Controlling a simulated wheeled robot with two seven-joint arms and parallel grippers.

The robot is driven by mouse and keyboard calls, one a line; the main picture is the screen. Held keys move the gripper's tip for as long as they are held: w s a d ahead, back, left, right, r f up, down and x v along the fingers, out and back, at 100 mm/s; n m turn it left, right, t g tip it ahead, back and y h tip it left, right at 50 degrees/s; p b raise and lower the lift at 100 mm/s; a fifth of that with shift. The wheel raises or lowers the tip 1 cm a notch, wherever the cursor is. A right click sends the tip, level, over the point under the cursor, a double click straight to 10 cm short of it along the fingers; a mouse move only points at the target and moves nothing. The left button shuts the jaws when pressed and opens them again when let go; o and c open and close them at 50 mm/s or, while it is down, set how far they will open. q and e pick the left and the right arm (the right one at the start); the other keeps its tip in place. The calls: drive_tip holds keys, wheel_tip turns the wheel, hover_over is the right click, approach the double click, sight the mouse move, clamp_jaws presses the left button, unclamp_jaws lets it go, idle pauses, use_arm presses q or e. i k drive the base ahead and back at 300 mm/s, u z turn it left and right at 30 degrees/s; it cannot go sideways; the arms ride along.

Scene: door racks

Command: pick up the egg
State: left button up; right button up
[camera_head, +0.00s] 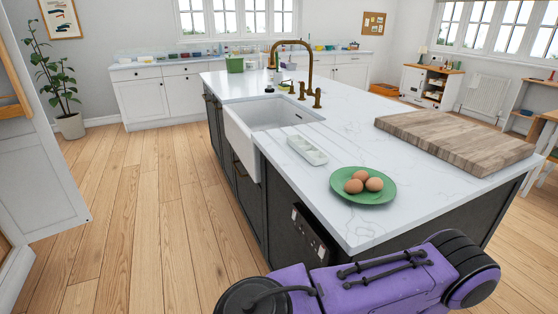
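Three brown eggs lie together on a green plate (362,196) on the white island top. One egg (374,184) is at the right, one egg (353,186) at the left, and one egg (360,175) at the back. The plate is near the front edge of the island. A purple arm link of mine crosses the bottom of the view, in front of the island. Neither of my grippers shows.
A white tray with hollows (307,150) lies behind the plate. A thick wooden board (455,138) lies to the right. A white sink (275,115) with a brass tap (308,65) is farther back. The countertop around the plate is clear.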

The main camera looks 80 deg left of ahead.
sight(362, 176)
drive_tip(key=u, duration=2.35)
